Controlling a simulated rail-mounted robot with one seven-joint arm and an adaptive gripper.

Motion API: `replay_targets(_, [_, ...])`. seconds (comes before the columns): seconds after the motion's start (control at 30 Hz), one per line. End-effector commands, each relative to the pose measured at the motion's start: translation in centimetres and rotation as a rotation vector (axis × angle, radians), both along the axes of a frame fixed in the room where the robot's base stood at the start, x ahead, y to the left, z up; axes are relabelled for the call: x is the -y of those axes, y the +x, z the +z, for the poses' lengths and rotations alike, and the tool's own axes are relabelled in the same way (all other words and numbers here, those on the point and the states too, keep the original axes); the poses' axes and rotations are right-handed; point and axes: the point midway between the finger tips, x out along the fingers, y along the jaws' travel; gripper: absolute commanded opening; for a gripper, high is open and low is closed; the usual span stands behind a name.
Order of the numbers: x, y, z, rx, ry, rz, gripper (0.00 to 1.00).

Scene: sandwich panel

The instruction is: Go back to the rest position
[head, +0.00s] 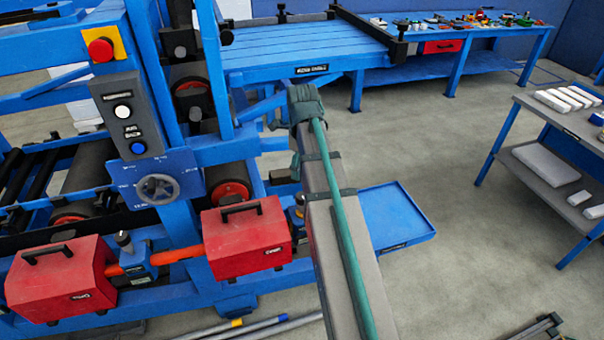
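A long grey beam with a green hose strapped along it rises from the bottom middle of the head view. It ends in a dark grey-green block near the picture's centre. It looks like part of my own arm, but I cannot be sure. No gripper fingers can be made out, and no held object shows.
A blue machine with rollers, a control box (127,112), a handwheel (158,189) and red covers (246,238) fills the left. A blue tray (386,216) juts out right of the beam. A blue-framed table (560,118) stands at right. Grey floor (440,200) between is mostly clear.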

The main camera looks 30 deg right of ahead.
Motion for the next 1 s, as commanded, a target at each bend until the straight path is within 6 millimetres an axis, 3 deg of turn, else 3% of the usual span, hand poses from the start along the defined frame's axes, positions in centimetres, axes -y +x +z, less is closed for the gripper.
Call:
replay_targets(0.57, [-0.4, -0.3, -0.3, -0.005, 0.007, 0.029, 0.68])
replay_targets(0.77, [-3.5, -2.4, -4.7, -0.036, 0.079, 0.279, 0.68])
replay_targets(1.0, [-9.9, -7.7, -12.3, -0.049, 0.249, 0.788, 0.68])
